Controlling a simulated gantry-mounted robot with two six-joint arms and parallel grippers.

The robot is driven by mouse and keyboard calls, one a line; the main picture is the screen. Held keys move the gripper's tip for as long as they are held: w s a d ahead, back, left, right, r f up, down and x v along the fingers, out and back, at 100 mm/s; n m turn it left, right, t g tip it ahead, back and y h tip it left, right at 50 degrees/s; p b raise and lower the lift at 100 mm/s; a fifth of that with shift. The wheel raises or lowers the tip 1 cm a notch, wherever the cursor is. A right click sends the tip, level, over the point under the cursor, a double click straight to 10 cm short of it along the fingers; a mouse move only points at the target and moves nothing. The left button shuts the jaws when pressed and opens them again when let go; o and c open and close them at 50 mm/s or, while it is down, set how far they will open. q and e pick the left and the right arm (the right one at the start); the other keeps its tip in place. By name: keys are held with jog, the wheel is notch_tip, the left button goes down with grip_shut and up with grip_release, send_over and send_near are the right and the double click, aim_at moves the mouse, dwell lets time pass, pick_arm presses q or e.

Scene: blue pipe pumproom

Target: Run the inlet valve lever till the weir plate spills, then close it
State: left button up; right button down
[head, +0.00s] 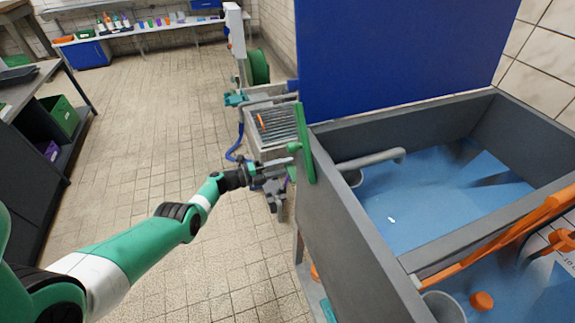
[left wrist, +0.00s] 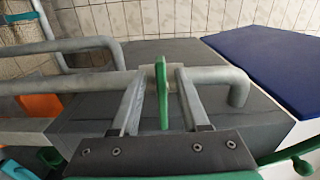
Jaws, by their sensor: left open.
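A green lever (head: 305,143) stands upright on the left outer wall of the grey tank, beside a grey pipe with a bent spout (head: 372,161). My left gripper (head: 281,165) is at this lever. In the left wrist view its open fingers (left wrist: 161,86) stand on either side of the green lever (left wrist: 162,96), with gaps showing. The tank (head: 345,225) holds blue water. A grey cross wall (head: 470,232) divides it; I cannot tell whether this is the weir plate or whether water passes over it. My right gripper is not in view.
A blue panel (head: 395,55) rises behind the tank. A grated basin (head: 278,125) stands beyond the gripper. The tiled floor (head: 150,130) to the left is clear.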

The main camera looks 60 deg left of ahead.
pick_arm(q)
jog(key=s+a+p, duration=0.1)
jog(key=s+p, duration=0.2)
jog(key=s, duration=0.7)
jog(key=shift+s, duration=0.3)
